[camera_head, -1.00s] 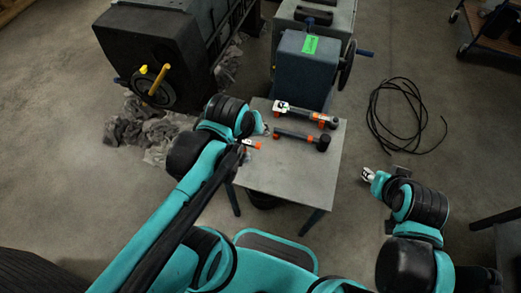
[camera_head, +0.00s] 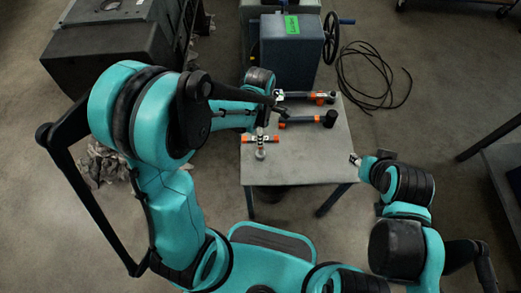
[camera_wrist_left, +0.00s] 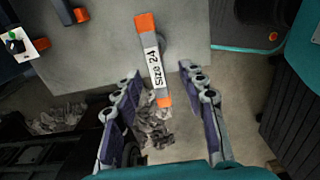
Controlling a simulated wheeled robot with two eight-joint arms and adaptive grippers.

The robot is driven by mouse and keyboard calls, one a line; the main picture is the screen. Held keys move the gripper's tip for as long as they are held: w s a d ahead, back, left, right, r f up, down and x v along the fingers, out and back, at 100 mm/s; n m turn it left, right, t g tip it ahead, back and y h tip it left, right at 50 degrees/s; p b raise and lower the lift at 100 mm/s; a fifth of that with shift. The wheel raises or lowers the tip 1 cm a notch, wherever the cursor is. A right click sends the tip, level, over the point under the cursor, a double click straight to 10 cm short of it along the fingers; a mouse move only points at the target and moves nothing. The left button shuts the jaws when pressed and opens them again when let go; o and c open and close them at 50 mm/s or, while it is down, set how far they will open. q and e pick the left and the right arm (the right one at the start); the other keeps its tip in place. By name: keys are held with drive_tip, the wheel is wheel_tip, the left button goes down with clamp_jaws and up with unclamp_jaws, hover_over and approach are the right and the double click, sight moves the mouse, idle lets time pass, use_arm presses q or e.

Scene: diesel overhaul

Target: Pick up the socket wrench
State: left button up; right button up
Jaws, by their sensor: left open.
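In the left wrist view the bar (camera_wrist_left: 154,62) is labelled "Size 24". My left gripper (camera_wrist_left: 160,68) is open, with its fingers on either side of the bar's line and the orange lower end between them. In the head view my left arm partly hides this gripper.
A black-headed hammer (camera_head: 329,118) and another tool with orange parts (camera_head: 318,97) lie farther back on the table. A blue-grey machine (camera_head: 288,45) with a handwheel stands behind. A cable coil (camera_head: 372,80) lies on the floor. The table's front right is clear.

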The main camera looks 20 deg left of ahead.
use_arm(q)
drive_tip(key=b, duration=0.2)
hover_over(260, 148)
drive_tip(key=f, duration=0.4)
drive_tip(key=shift+w+f, duration=0.35)
drive_tip(key=shift+w, duration=0.05)
drive_tip(key=shift+r, duration=0.1)
clamp_jaws()
